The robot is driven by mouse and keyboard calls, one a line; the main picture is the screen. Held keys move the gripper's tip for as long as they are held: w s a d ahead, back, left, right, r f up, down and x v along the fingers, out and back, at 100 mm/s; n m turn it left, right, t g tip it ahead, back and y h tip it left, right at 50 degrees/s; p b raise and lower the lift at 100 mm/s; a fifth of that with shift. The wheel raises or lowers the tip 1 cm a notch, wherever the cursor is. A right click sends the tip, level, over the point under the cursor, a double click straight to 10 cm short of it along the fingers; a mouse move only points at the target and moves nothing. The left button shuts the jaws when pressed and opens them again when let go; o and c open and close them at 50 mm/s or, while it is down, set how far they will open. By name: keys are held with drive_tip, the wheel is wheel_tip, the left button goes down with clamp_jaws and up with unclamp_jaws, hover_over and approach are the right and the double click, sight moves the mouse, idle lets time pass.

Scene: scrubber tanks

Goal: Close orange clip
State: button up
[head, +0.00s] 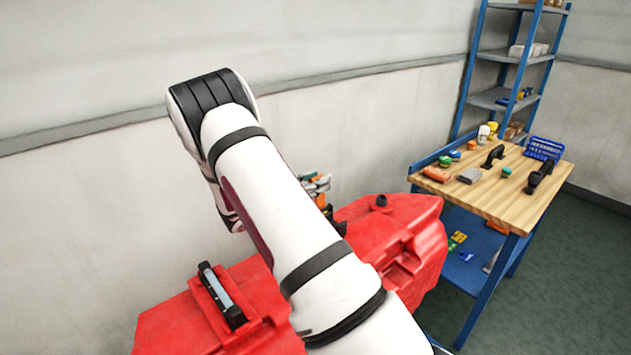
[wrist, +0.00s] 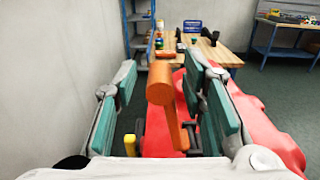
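The orange clip (wrist: 168,110) shows in the wrist view as an upright, slightly tilted lever with a thick rounded top, above the red tank (wrist: 255,120). My gripper (wrist: 160,75) is open, with its teal-padded fingers on either side of the clip. Gaps show between the clip and both fingers. In the head view my arm covers the middle of the red tank (head: 410,220). Only a small part of my gripper shows behind the arm, with a bit of orange beside it, so the clip's base and hinge are hidden there.
A black-framed part (head: 222,295) sits on the tank's left portion. A yellow piece (wrist: 130,145) stands low beside the left finger. A wooden-topped workbench (head: 510,205) with tools and a blue shelf rack (head: 465,95) stand to the right. The pale wall (head: 90,190) runs close behind the tank.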

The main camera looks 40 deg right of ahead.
clamp_jaws()
